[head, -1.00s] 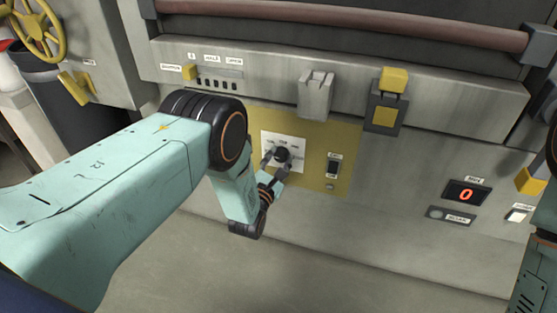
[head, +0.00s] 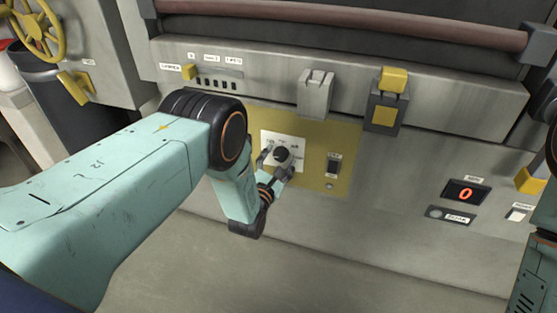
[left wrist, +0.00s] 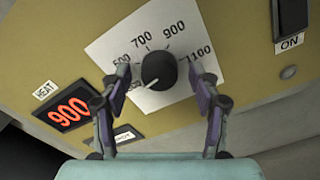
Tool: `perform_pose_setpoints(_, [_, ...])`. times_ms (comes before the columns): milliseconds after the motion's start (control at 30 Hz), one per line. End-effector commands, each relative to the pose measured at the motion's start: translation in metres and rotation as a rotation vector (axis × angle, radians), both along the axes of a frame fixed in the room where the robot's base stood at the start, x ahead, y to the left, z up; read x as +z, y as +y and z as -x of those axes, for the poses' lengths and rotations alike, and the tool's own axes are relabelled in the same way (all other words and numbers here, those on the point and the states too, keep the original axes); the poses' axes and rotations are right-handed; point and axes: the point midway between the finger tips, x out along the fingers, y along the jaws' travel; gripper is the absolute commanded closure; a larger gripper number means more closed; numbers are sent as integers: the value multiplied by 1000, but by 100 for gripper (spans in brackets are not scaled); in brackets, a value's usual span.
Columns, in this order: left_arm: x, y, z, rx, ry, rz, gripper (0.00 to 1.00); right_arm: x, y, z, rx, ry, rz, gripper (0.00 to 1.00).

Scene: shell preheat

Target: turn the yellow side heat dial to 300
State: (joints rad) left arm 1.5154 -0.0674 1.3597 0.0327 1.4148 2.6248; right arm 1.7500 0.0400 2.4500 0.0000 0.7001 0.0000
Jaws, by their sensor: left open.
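The heat dial (left wrist: 158,70) is a round black knob on a white plate (left wrist: 110,40) printed with 700, 900 and 1100. The lower numbers at the plate's left are partly hidden by a finger. A faint light mark on the knob points to the lower left. The head view shows the dial (head: 282,153) on the yellow panel (head: 313,140). My left gripper (head: 275,163) is open, with one finger on each side of the dial and visible gaps to the knob. The display marked HEAT (left wrist: 70,106) reads 900. My right gripper is out of view.
A black switch (head: 333,167) marked ON sits right of the dial, with a small round button below it. A grey bracket (head: 316,95) and a yellow-and-black switch (head: 385,105) stick out above. Another display (head: 466,194) at the right reads 0.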

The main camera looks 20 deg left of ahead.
Motion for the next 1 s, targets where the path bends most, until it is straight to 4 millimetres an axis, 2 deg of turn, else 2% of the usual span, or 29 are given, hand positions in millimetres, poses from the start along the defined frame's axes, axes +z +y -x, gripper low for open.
perform_pose_setpoints(167, [0, 0, 2, 0, 1, 0, 38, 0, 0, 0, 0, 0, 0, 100])
perform_pose_setpoints(267, [-1, 1, 9, 1, 2, -1, 38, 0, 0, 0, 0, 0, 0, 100])
perform_pose_setpoints(367, [-1, 1, 23, 0, 4, -1, 38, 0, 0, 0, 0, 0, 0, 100])
perform_pose_setpoints(700, [-1, 3, 88, 0, 4, 0, 38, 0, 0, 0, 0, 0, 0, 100])
perform_pose_setpoints(833, [-1, 4, 107, 1, 3, 0, 38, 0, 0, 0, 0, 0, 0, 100])
perform_pose_setpoints(1000, [0, 4, 119, 0, 1, 0, 38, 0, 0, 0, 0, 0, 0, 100])
